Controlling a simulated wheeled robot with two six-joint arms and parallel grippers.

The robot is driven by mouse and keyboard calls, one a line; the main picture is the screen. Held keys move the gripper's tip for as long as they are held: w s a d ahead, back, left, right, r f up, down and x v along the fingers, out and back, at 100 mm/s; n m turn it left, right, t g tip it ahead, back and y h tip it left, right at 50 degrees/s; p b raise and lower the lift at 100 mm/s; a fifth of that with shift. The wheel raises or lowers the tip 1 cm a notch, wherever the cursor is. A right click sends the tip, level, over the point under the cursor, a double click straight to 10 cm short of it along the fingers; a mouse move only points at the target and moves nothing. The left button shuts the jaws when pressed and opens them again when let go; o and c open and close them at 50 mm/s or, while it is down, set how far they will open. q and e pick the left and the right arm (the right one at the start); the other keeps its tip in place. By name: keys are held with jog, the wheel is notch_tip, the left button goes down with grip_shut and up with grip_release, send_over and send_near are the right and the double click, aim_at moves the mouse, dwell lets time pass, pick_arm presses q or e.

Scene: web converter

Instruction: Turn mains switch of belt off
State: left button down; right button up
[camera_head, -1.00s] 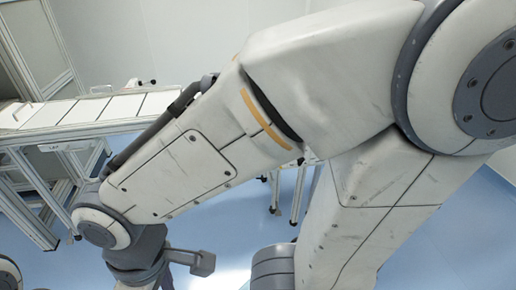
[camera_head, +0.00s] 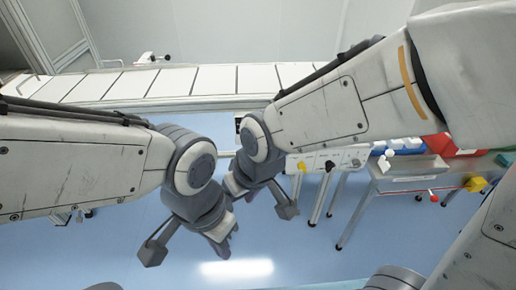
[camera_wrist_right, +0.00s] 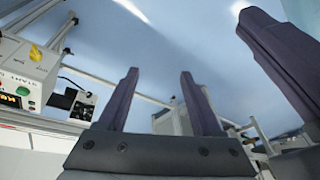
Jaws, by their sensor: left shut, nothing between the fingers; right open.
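The white belt (camera_head: 165,82) runs across the back in the head view. A small dark-faced panel (camera_head: 238,124) sits on its front side, partly hidden by my right arm. In the right wrist view a similar small panel with a dark face (camera_wrist_right: 83,104) shows at left; I cannot tell its switch position. My left gripper (camera_head: 222,243) is shut and empty, low over the blue floor. My right gripper (camera_wrist_right: 160,92) is open and empty, pointing away from its wrist camera. Neither gripper visibly touches the panel.
A control box (camera_wrist_right: 30,60) with "START" lettering and coloured buttons is at the left of the wrist view. The floor (camera_head: 300,245) is clear.

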jog(key=w+a+f+m+t+b, duration=0.1)
jog(key=w+a+f+t+b, duration=0.2)
jog(key=w+f, duration=0.45)
jog(key=w+a+f+m+t+y+b, duration=0.15)
jog(key=w+f+b, duration=0.25)
jog(key=w, duration=0.6)
jog(key=w+a+f+m+t+b, duration=0.1)
jog(key=w+f+t+b, duration=0.4)
jog(key=w, duration=0.4)
jog(key=w+d+f+m+t+h+b, duration=0.35)
jog(key=w+d+f+t+b, duration=0.35)
jog(key=w+f, duration=0.6)
pick_arm(q)
notch_tip(320, 180, down, 24)
jog(key=b, duration=0.2)
jog(key=shift+b, duration=0.3)
pick_arm(e)
jog(key=w+f, duration=0.1)
jog(key=w, duration=0.8)
jog(key=shift+w+d+n+g+h, duration=0.2)
jog(key=shift+d+n+g+h, duration=0.15)
jog(key=shift+d+h, duration=0.1)
pick_arm(q)
jog(key=shift+d, duration=0.1)
pick_arm(e)
jog(key=shift+f, duration=0.1)
grip_shut()
